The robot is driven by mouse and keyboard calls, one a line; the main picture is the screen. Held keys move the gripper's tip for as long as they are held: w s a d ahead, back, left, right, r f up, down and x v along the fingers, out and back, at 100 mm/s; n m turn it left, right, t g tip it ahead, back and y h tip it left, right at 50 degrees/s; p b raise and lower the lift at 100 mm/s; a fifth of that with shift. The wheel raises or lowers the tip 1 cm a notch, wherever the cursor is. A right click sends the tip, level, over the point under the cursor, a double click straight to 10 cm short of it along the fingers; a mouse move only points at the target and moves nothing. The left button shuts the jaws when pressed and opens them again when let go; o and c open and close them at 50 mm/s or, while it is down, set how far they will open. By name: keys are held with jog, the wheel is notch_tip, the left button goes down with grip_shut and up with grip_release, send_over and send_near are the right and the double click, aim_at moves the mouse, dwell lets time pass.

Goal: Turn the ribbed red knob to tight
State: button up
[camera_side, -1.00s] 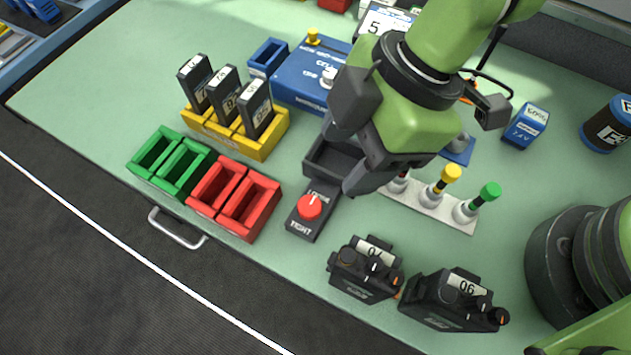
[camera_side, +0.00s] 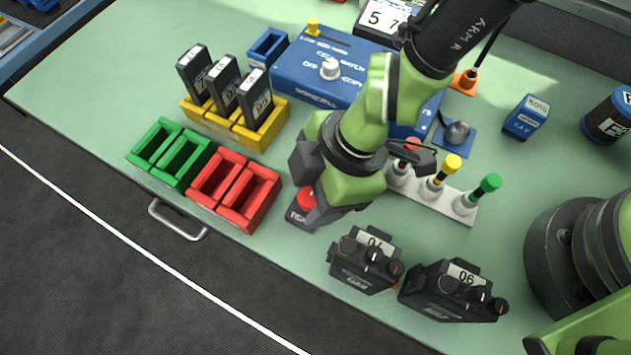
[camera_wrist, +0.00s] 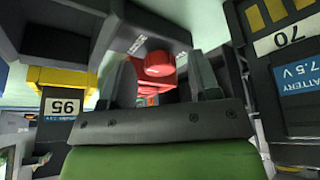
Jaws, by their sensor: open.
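The red knob (camera_side: 306,198) sits on a small dark base marked with TIGHT (camera_side: 297,217) near the table's front edge. My arm hides part of the knob and base in the side view. In the wrist view the knob (camera_wrist: 159,64) shows its ribbed side, just beyond and between my fingertips. My gripper (camera_wrist: 160,75) is open, with one finger on each side of the knob's line and a gap between. I cannot tell whether the fingers reach around it. The knob's pointer is not visible.
Red bins (camera_side: 233,192) and green bins (camera_side: 170,158) stand left of the knob. Two black radios (camera_side: 365,264) (camera_side: 455,291) stand to its right. A yellow rack (camera_side: 236,125) holds upright batteries. A white strip with coloured plugs (camera_side: 432,189) lies behind my arm.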

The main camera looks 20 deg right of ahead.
jog(key=c, duration=0.9)
jog(key=shift+m, duration=0.3)
jog(key=shift+a+m+t, duration=0.1)
jog(key=shift+m+t, duration=0.5)
jog(key=shift+m, duration=0.5)
jog(key=o, duration=0.9)
jog(key=shift+r, duration=0.1)
